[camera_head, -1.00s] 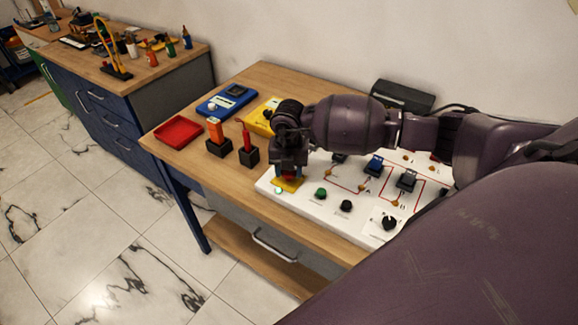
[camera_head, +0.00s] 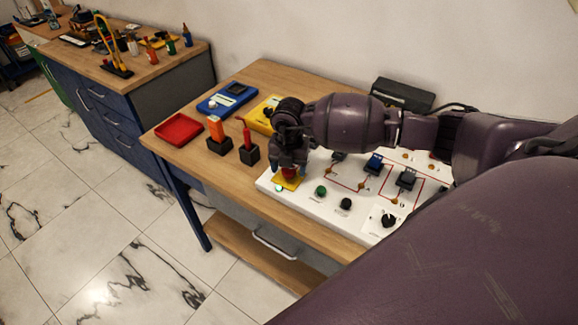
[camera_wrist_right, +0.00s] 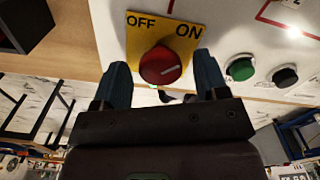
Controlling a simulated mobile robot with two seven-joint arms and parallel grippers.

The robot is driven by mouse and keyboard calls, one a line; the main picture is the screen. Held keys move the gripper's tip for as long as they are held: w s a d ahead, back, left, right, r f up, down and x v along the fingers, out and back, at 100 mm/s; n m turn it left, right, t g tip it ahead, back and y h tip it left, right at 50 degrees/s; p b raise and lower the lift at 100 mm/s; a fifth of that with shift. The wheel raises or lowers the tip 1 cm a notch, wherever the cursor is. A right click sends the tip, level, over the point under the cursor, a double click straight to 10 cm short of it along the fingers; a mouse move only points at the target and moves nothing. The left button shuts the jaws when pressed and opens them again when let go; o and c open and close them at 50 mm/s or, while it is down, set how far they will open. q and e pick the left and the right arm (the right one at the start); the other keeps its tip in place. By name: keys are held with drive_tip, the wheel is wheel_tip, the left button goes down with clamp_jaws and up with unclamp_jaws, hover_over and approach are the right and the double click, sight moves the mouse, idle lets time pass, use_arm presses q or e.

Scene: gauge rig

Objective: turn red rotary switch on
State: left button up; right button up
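The red rotary switch (camera_wrist_right: 162,65) sits on a yellow plate (camera_wrist_right: 135,35) marked OFF at left and ON at right. Its white pointer line aims to the right and slightly up, towards the ON side, in the right wrist view. My right gripper (camera_wrist_right: 162,80) is open, with one blue-grey finger on each side of the red knob. Small gaps seem to show between knob and fingers; contact cannot be told. In the head view the right gripper (camera_head: 289,170) is over the yellow plate and mostly covers the switch. My left gripper is not in view.
The white panel (camera_head: 320,207) also carries a green button (camera_head: 321,190), a black button (camera_head: 346,203), a black dial (camera_head: 389,220) and blue and black switches. Black holders with orange and red tools, a red tray (camera_head: 179,130) and blue and yellow meters stand left on the table.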

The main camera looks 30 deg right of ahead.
drive_tip(key=shift+r, duration=0.1)
wheel_tip(320, 180, up, 11)
drive_tip(key=shift+f+b, duration=0.2)
drive_tip(key=shift+b, duration=0.1)
idle(0.4)
drive_tip(key=shift+s+f, duration=0.1)
idle(0.4)
